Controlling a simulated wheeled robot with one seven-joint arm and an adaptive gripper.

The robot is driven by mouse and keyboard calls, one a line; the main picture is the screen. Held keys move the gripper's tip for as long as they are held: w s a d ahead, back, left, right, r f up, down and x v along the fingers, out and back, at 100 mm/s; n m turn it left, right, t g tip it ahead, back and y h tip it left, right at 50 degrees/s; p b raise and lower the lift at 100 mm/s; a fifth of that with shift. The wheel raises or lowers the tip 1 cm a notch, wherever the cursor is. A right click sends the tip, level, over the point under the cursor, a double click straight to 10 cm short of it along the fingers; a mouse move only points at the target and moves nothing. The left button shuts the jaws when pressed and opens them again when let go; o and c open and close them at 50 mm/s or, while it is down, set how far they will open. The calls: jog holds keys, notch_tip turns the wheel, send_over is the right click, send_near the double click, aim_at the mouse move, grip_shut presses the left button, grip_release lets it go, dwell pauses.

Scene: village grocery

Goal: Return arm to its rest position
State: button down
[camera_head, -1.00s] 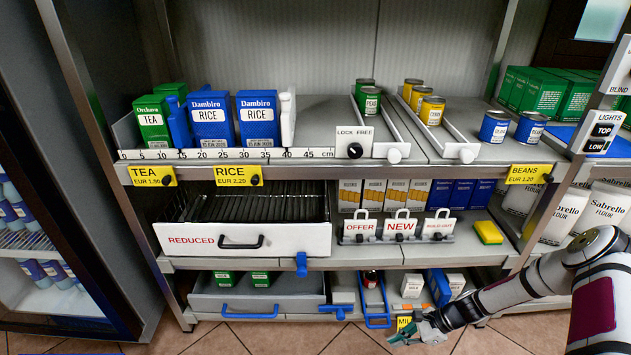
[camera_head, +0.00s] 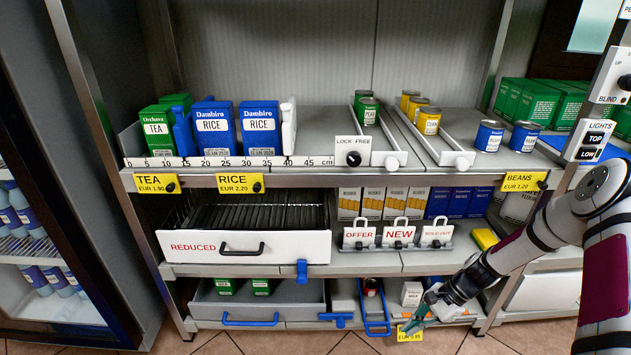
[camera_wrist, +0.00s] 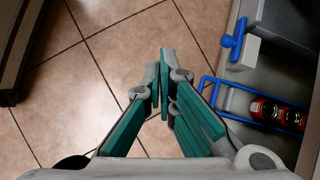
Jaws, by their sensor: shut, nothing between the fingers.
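My gripper (camera_head: 410,326) is low at the front of the bottom shelf, right of the blue wire basket (camera_head: 375,318), in the head view. In the wrist view my gripper (camera_wrist: 165,90) has its green-padded fingers together, with nothing between them, above the tiled floor. My arm comes in from the right side of the head view, bent, and hides part of the lower right of the shelf unit.
A yellow price tag (camera_head: 410,334) hangs right by my gripper. Red cans (camera_wrist: 275,112) stand beside the basket's blue rails. A reduced drawer (camera_head: 245,247) and sign holders (camera_head: 397,234) are on the middle shelf. The tiled floor (camera_wrist: 70,90) in front is clear.

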jog(key=s+a+r+n+h, duration=0.1)
jog(key=s+r+n+h, duration=0.15)
jog(key=r, duration=0.85)
jog(key=s+a+r+n+h, duration=0.1)
jog(key=s+r+n, duration=0.2)
jog(key=r, duration=0.8)
jog(key=s+a+r+n+h, duration=0.2)
jog(key=s+r+n, duration=0.1)
jog(key=r, duration=0.8)
jog(key=s+a+r+n+t+h, duration=0.1)
jog(key=s+r+n, duration=0.3)
jog(key=s, duration=0.9)
jog(key=s+a+r+n+h, duration=0.15)
jog(key=s+r, duration=0.45)
jog(key=s, duration=0.7)
notch_tip(320, 180, up, 32)
jog(key=t+p, duration=0.4)
jog(key=p, duration=2.5)
jog(key=shift+w+f+y, duration=0.2)
jog(key=shift+w+y, duration=0.1)
jog(key=shift+y, duration=0.1)
jog(key=shift+d, duration=0.1)
